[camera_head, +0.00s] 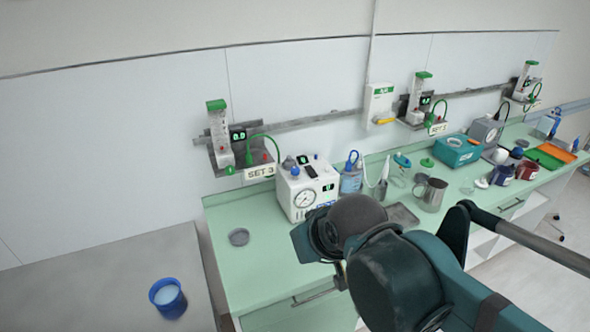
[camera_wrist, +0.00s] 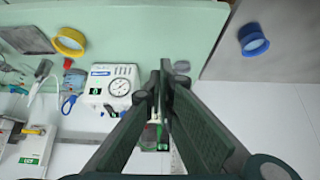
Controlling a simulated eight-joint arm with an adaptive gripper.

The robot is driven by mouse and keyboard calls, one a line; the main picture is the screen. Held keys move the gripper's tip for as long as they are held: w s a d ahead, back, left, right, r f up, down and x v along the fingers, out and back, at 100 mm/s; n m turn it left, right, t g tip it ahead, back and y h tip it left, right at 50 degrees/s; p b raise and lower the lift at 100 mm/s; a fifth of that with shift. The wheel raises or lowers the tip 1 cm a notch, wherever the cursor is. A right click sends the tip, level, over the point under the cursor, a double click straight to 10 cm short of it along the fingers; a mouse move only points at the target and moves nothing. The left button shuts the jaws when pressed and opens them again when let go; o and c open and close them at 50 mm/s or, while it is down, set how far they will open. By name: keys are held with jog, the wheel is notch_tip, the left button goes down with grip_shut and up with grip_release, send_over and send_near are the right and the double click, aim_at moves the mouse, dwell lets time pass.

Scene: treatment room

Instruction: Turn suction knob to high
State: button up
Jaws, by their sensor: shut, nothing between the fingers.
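A white suction unit (camera_head: 305,193) with a round gauge and small green displays stands near the wall end of the green counter. Small knob-like parts (camera_head: 289,164) show on its top; I cannot tell which is the suction knob or how it is set. In the wrist view the unit (camera_wrist: 108,88) is left of my gripper (camera_wrist: 161,85), and its gauge faces the top of the picture. My gripper is shut and empty, and its fingertips appear just right of the unit's edge, with no clear contact. In the head view my arm hides the fingers.
A blue tub (camera_head: 168,297) sits on a grey surface. The counter's left part is mostly clear.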

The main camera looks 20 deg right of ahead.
jog(key=o, duration=0.7)
jog(key=shift+r, duration=0.1)
jog(key=o, duration=0.3)
jog(key=shift+w+r, duration=0.15)
jog(key=shift+w, duration=0.05)
jog(key=w+d+r+m+g+y+p, duration=0.1)
jog(key=w+d+r+m+p, duration=0.25)
jog(key=w+m, duration=0.4)
jog(key=w+d+r+m+g+p, duration=0.1)
jog(key=w+d+r+m+p, duration=0.2)
jog(key=w+m, duration=0.4)
jog(key=w+d+f+m+p, duration=0.1)
jog(key=w+d+m+p, duration=0.1)
jog(key=w, duration=0.4)
jog(key=w+d+f+m+g+y+p, duration=0.1)
jog(key=w+d+m, duration=0.3)
jog(key=w+m, duration=0.2)
jog(key=w+d+f+m+g+y+p, duration=0.1)
jog(key=w+d+m+p, duration=0.1)
jog(key=w, duration=0.4)
jog(key=shift+d+m+p, duration=0.3)
jog(key=shift+d+m, duration=0.5)
jog(key=shift+m, duration=0.45)
